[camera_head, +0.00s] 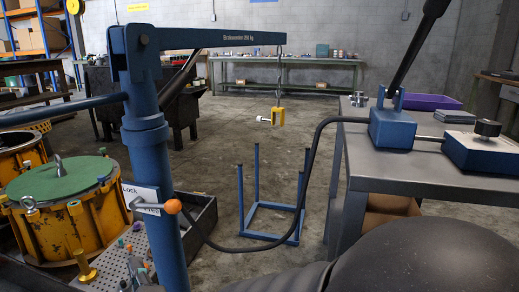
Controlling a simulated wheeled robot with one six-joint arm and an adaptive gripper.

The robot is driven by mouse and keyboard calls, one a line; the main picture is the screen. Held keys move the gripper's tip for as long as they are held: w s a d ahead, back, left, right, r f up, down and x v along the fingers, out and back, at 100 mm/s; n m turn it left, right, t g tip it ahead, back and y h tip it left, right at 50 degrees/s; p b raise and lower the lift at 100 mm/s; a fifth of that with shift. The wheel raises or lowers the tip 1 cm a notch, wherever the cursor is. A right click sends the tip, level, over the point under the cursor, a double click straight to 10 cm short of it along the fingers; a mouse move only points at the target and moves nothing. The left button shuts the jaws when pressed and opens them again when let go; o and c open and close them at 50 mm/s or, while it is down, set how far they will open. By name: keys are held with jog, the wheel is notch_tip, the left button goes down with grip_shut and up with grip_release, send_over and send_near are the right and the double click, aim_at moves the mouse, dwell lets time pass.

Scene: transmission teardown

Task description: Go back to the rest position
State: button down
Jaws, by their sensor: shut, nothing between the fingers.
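My gripper is not in view. The task names no object. In the head view a blue crane (140,90) stands at the left, with its boom reaching right. A yellow hook block (278,117) hangs from the boom on a chain, with nothing on it. A lock sign and an orange knob (172,207) are on the crane's column.
A blue frame (270,237) stands on the floor.

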jog(key=s+a+f+m+g+h, duration=0.1)
jog(key=s+f+g, duration=0.1)
jog(key=f+g, duration=0.25)
jog(key=s+f+m+g+h, duration=0.1)
jog(key=s+f+g, duration=0.2)
jog(key=f, duration=0.2)
jog(key=s+d+m+g+h+p, duration=0.1)
jog(key=d+m+g+h+p, duration=0.15)
jog(key=d+m, duration=0.4)
jog(key=s+d+r+m+h+p, duration=0.1)
jog(key=d+r, duration=0.5)
jog(key=d, duration=0.6)
jog(key=s+d+r+m+h+p, duration=0.1)
jog(key=d+r+m+h+p, duration=0.2)
jog(key=d, duration=0.9)
jog(key=s+d+r+m+h+p, duration=0.1)
jog(key=d+r+m+h+p, duration=0.1)
jog(key=d+r+m, duration=0.5)
jog(key=d+r+p, duration=0.1)
jog(key=d+r, duration=0.1)
jog(key=d, duration=0.3)
jog(key=shift+d+r+h, duration=0.2)
jog(key=shift+d+h, duration=0.15)
jog(key=shift+s+a, duration=0.1)
